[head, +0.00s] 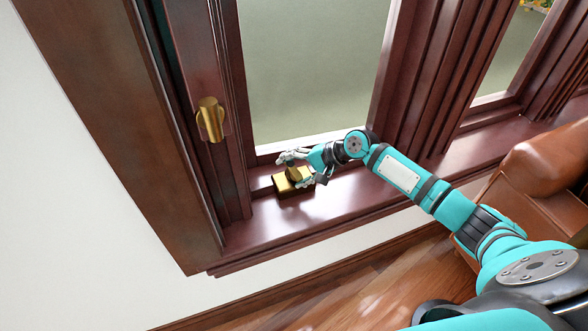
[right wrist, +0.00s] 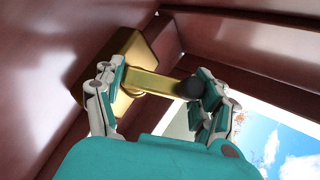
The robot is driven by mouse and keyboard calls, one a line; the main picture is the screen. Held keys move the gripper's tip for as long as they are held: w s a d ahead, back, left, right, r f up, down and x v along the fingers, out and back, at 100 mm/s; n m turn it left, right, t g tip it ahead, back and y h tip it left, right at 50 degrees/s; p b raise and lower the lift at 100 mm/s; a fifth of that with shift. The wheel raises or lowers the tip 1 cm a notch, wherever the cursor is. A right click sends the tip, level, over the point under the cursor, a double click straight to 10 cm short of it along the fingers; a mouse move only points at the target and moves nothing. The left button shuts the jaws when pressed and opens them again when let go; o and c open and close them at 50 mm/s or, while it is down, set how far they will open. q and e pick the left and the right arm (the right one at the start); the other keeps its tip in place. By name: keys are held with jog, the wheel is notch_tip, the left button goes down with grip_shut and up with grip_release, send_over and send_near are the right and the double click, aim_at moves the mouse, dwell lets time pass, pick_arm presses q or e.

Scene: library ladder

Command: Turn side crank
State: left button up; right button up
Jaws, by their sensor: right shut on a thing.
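The brass side crank (head: 284,185) sits on the dark red window sill, at the foot of the window. In the right wrist view its brass arm (right wrist: 152,82) reaches from a block-shaped base (right wrist: 138,48) to a dark knob (right wrist: 190,88). My right gripper (head: 297,168) is at the crank, its fingers shut on it. In the right wrist view my right gripper (right wrist: 152,95) has its fingers on either side of the crank arm, one by the knob. The fingers partly cover the crank. My left gripper is not in view.
A brass latch (head: 210,120) is on the upright window frame to the left. Window glass (head: 310,70) stands behind the crank. The sill (head: 330,205) is bare right of the crank. A brown leather chair (head: 545,170) stands at the right, above a wooden floor (head: 340,290).

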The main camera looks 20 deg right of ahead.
jog(key=o, duration=1.2)
jog(key=shift+s+f, duration=0.15)
jog(key=shift+f, duration=0.1)
jog(key=shift+c, duration=0.2)
jog(key=shift+r, duration=0.1)
jog(key=shift+d+r, duration=0.2)
jog(key=v, duration=1.1)
jog(key=shift+s, duration=0.25)
jog(key=shift+d+r, duration=0.1)
